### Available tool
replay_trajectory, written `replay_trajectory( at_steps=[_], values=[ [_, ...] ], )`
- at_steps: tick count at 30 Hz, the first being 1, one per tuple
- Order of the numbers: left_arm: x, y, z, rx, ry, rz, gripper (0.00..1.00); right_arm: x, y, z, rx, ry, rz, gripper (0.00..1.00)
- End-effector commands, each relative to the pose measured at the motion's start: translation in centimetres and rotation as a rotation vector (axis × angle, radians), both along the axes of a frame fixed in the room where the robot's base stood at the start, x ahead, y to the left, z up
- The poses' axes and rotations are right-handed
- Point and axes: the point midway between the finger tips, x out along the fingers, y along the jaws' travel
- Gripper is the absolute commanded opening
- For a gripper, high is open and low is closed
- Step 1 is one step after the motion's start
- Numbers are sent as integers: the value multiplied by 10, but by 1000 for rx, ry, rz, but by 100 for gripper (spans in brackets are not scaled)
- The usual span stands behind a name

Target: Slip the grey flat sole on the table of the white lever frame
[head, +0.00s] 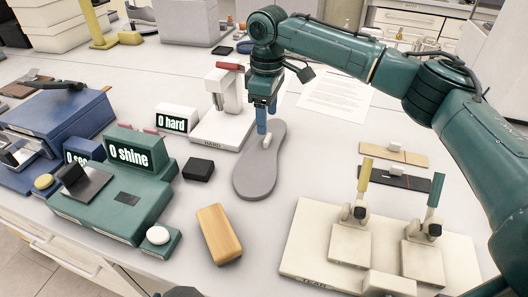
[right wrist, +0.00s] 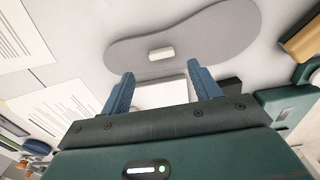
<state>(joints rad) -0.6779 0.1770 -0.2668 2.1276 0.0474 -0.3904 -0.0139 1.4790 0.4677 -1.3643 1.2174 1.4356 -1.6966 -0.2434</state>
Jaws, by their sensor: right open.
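The grey flat sole (head: 258,172) lies flat on the bench, with a small white block on its top. It also shows at the top of the right wrist view (right wrist: 215,35). The white lever frame (head: 222,125), with a red lever end and a small table marked HARD, stands just left of the sole's far end. My right gripper (head: 262,130) points down over the sole near the block. In the right wrist view its blue fingers (right wrist: 160,75) are apart with nothing held, and the block lies beyond their tips. My left gripper is not seen.
A green tester (head: 120,185) reading "0 shine" and blue devices stand left. A black block (head: 198,169) and a tan block (head: 219,233) lie near the sole. A cream two-lever stand (head: 315,235) is at front right. Paper (head: 335,92) lies behind.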

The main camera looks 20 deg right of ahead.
Motion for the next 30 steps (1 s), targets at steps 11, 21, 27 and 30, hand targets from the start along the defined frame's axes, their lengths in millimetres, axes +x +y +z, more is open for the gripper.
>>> replay_trajectory(
  at_steps=[11,21,27,30],
  values=[
    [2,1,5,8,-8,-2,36,-5,0,-46,0,1,1,62],
    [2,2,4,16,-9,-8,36,-5,0,-54,0,0,1,61],
    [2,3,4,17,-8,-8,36,-5,0,-53,0,0,1,45],
    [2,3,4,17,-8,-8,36,-5,0,-53,0,0,1,36]
  ],
)
